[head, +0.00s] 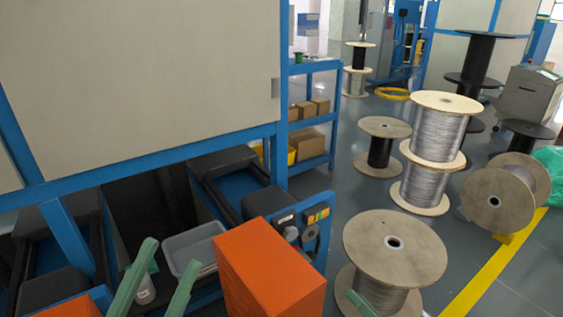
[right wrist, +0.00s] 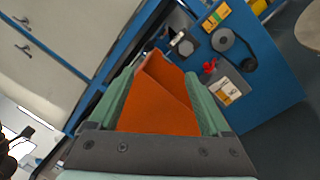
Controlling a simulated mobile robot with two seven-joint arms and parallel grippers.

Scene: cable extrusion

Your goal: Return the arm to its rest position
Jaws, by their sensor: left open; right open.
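My right gripper (head: 274,277) is low in the head view, one green finger on each side of an orange box (head: 265,270). In the right wrist view, the open green fingers (right wrist: 160,72) stand apart around the orange box (right wrist: 165,95), which looks hollow. I cannot tell whether they touch it. My left gripper (head: 140,272) is at the lower left of the head view, with a green finger pointing forward. Part of another orange box (head: 75,308) shows beside it at the bottom edge. The rest of the left gripper is cut off or hidden.
A blue-framed machine (head: 140,160) with pale panels and a grey tray (head: 192,245) fills the left. Its blue control panel (right wrist: 235,60) lies beyond the right gripper. Cable spools (head: 395,250) crowd the right, beside a yellow floor line (head: 490,265). Shelves (head: 310,115) hold cartons.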

